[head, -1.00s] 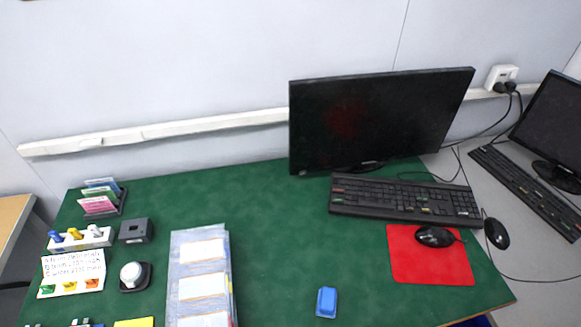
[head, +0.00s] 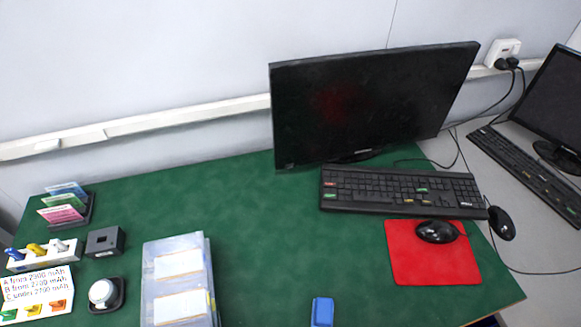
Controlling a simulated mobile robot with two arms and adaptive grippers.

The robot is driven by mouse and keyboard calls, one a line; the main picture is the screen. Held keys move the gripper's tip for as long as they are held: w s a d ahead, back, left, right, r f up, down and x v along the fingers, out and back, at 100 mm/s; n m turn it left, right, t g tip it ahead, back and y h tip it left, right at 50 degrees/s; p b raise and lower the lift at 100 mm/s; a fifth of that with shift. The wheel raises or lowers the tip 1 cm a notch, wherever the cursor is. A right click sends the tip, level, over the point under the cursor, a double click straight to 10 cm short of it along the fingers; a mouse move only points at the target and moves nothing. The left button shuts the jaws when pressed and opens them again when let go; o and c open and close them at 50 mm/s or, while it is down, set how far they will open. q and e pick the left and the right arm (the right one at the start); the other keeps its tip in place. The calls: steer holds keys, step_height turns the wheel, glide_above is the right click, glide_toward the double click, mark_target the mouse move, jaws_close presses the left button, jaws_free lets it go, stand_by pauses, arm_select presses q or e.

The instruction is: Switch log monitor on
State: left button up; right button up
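A large black monitor (head: 375,105) stands at the back of the green table, against the wall, with a dark screen and a faint reddish reflection. A second dark monitor (head: 553,100) stands on the grey table at the right edge. I cannot tell from the picture which one is the log monitor. Neither of my grippers is in view.
A black keyboard (head: 402,191) lies before the large monitor. A mouse (head: 437,232) sits on a red mat (head: 430,268). A blue block (head: 322,312), plastic pouches (head: 178,282), a round button (head: 102,292) and a card holder (head: 83,214) are on the green table (head: 250,215).

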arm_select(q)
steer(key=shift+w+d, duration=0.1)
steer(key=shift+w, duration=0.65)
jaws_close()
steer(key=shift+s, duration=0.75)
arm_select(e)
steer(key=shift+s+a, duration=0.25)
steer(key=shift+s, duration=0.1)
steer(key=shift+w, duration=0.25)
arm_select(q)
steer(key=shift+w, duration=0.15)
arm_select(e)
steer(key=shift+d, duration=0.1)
